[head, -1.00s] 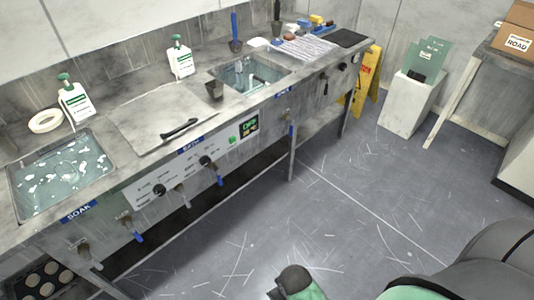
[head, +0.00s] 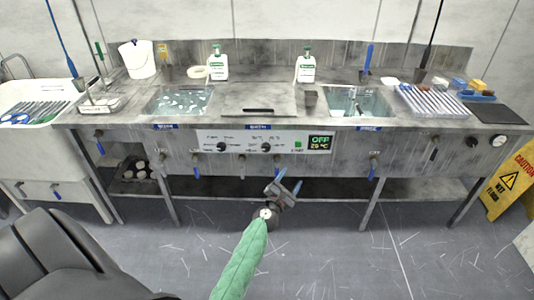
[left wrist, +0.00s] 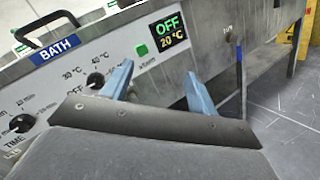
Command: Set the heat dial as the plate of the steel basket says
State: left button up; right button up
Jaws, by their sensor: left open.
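The heat dial (head: 266,147) is a black knob on the white panel on the bench front, right of the time dial (head: 222,147). In the left wrist view the heat dial (left wrist: 95,80) shows beside a finger, with temperature marks around it; its exact setting is too small to read. The display (head: 320,143) reads OFF and 20 °C. My left gripper (head: 289,181) is open and empty, in front of and below the panel; its two blue fingers (left wrist: 158,86) show in the left wrist view. My right gripper is out of view.
A green start button (head: 298,144) is left of the display. Taps with blue levers (head: 196,172) hang below the panel. The soak basin (head: 182,101) and another basin (head: 357,102) flank the bath lid (head: 255,99). A yellow caution sign (head: 510,182) stands at right.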

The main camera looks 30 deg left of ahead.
aim_at(266, 150)
pick_arm(q)
jog(key=w+a+n+g+y, duration=0.1)
jog(key=w+a+n+y, duration=0.1)
jog(key=a+n, duration=0.3)
jog(key=w+a+n+g+y, duration=0.1)
jog(key=w+a+n+y, duration=0.2)
jog(key=w+a+n, duration=0.1)
jog(key=w+a+f+n+g+y, duration=0.1)
jog(key=w+a+n+g+y, duration=0.1)
jog(key=a+n, duration=0.4)
jog(key=shift+w+a+y, duration=0.6)
jog(key=shift+w+a, duration=0.3)
jog(key=shift+a, duration=0.2)
jog(key=shift+w+a, duration=0.3)
jog(key=shift+w, duration=0.15)
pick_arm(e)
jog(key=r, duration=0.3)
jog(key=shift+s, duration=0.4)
pick_arm(q)
jog(key=c, duration=1)
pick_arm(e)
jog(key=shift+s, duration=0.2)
